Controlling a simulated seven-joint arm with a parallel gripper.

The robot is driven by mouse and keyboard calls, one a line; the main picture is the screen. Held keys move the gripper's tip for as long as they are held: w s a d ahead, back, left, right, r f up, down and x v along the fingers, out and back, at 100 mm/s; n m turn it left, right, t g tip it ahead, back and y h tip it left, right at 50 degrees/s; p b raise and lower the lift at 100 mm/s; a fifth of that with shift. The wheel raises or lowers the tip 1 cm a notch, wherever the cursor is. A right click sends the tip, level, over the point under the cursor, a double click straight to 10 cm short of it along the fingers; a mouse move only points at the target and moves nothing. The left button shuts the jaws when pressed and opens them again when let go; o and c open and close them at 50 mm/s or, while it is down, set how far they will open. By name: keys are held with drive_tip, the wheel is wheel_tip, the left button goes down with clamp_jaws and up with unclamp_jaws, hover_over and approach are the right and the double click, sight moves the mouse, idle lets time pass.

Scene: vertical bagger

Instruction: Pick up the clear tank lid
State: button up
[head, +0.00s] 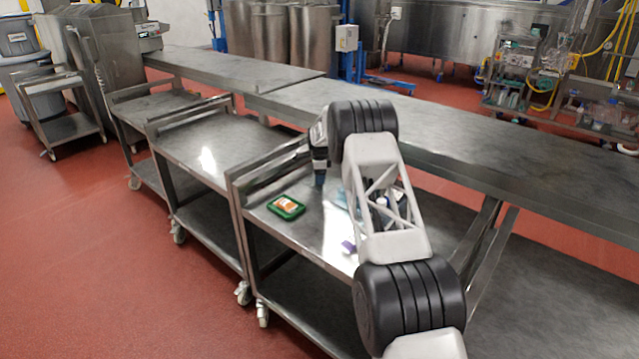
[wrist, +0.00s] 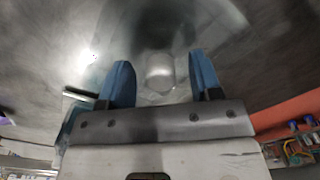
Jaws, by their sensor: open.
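The clear tank lid (wrist: 159,76) shows in the wrist view as a small, pale, see-through round piece on a grey metal surface. It lies between and a little beyond the two blue fingers of my gripper (wrist: 160,64). The fingers are spread apart with a gap on both sides of the lid, and nothing is held. In the head view my gripper (head: 319,179) points down over the nearest cart's top, with only a blue fingertip showing. I cannot pick out the lid there; my arm covers part of that area.
A green and orange pack (head: 286,207) lies on the cart top (head: 312,222), left of my arm. A purple item (head: 348,246) and bluish items (head: 380,203) lie near or behind my arm. A raised rail edges the cart. A long steel table (head: 450,138) stands behind.

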clamp_jaws()
idle(0.4)
drive_tip(key=shift+r, duration=0.1)
drive_tip(key=shift+r, duration=4.9)
